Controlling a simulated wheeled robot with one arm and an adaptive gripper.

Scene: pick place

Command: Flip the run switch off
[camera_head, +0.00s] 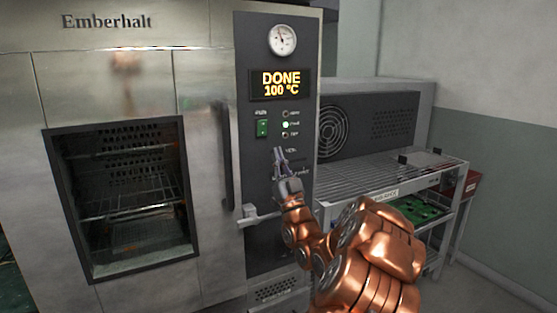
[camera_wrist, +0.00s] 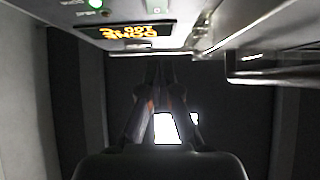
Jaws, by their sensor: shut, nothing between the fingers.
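The run switch (camera_head: 262,128) is a small green rocker on the dark control panel of the oven (camera_head: 90,80), left of a column of small lamps (camera_head: 285,125). My gripper (camera_head: 279,153) is shut and empty in front of the panel, a little below and right of the switch. Whether the fingertips touch the panel cannot be told. In the wrist view my gripper (camera_wrist: 164,68) shows its two fingers close together.
A round gauge (camera_head: 282,40) sits above the display. The oven door handle (camera_head: 223,155) stands left of the panel. A rack table (camera_head: 395,178) with a green tray (camera_head: 420,209) on its lower shelf stands at the right, beside a grey vented unit (camera_head: 375,115).

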